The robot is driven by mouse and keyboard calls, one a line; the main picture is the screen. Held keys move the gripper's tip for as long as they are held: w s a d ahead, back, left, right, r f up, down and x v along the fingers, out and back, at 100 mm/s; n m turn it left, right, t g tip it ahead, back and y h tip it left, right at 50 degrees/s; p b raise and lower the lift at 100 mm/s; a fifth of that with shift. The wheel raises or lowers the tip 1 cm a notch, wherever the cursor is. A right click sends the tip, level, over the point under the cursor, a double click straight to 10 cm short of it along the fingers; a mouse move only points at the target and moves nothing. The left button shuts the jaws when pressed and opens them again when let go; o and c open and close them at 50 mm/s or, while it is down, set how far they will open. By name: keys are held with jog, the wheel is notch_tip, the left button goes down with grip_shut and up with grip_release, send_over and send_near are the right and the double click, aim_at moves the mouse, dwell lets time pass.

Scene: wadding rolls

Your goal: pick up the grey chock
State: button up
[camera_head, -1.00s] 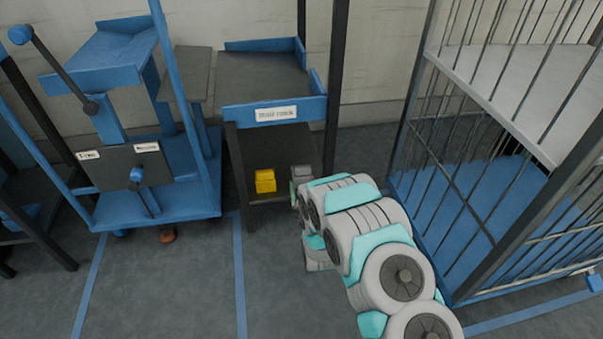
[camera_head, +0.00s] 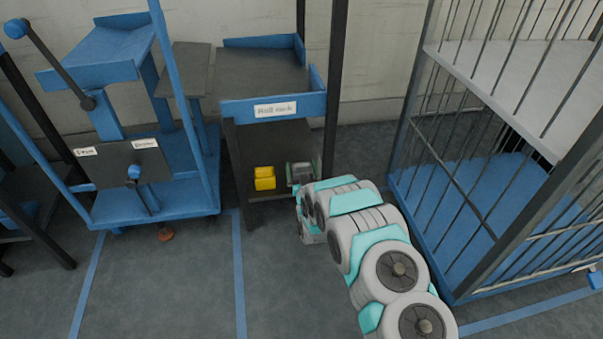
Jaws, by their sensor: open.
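The grey chock (camera_head: 302,171) sits on the dark lower shelf of the roll rack (camera_head: 233,168), just right of a yellow chock (camera_head: 264,178). My gripper (camera_head: 302,177) is at the far end of my arm, low in front of the shelf. It is open, and green-edged parts of it show on the left and right of the grey chock. The arm's end hides the chock's lower front. I cannot tell whether the fingers touch it.
The yellow chock is close to the gripper's left side. The rack's upper shelf (camera_head: 262,75) overhangs from behind, and a dark post (camera_head: 335,95) stands at right. A blue wheeled stand (camera_head: 155,205) is left. A barred cage (camera_head: 455,180) is right of my arm.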

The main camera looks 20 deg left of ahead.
jog(key=shift+x, duration=0.85)
jog(key=shift+r, duration=0.1)
jog(key=c, duration=1.5)
